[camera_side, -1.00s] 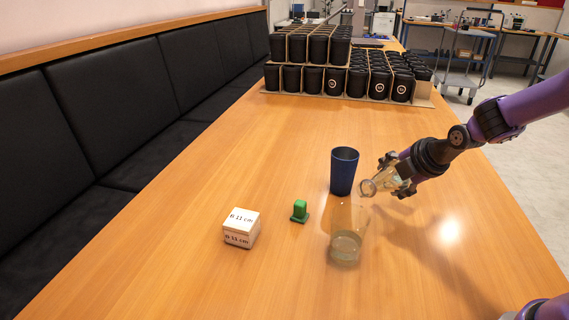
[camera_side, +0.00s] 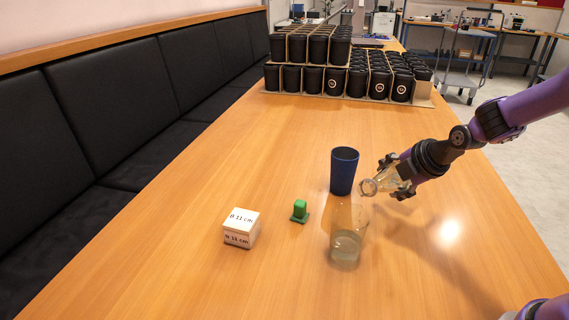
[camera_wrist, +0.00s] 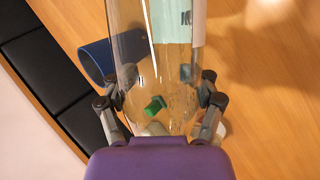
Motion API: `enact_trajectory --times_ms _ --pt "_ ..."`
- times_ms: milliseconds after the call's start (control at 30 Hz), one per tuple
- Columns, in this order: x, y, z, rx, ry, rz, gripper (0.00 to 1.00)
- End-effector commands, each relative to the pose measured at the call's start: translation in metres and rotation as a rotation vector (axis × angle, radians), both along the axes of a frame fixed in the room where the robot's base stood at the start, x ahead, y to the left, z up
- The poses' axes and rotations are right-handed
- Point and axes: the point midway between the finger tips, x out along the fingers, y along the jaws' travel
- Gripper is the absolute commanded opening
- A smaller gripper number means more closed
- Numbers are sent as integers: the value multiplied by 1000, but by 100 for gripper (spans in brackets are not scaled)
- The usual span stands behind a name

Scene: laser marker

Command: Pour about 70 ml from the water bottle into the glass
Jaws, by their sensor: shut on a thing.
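My gripper (camera_side: 396,178) is shut on the clear water bottle (camera_side: 376,184). The bottle is tilted, its mouth pointing left and slightly down, above and to the right of the glass's rim. The clear glass (camera_side: 347,232) stands upright on the table with some liquid in its lower part. In the wrist view the bottle (camera_wrist: 155,45) lies between the gripper's fingers (camera_wrist: 160,98), with a pale label on it. No clear stream shows between bottle and glass.
A dark blue cup (camera_side: 344,171) stands just behind the glass. A small green object (camera_side: 299,211) and a white labelled box (camera_side: 241,228) sit to the left. Stacked black cups (camera_side: 345,75) fill the table's far end. The front left of the table is clear.

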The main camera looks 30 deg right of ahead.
Motion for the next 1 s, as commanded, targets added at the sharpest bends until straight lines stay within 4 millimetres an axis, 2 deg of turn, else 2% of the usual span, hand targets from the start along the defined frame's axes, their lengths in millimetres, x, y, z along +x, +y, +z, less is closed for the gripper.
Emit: enact_trajectory --times_ms 67,200,533,800,1000 --pt "0 -3 -7 48 9 -7 10" --pt "-1 4 -21 201 33 -7 10" --pt "-6 41 8 646 116 7 10" --pt "-8 50 16 997 192 15 10" --pt "-9 58 17 1176 230 21 10"
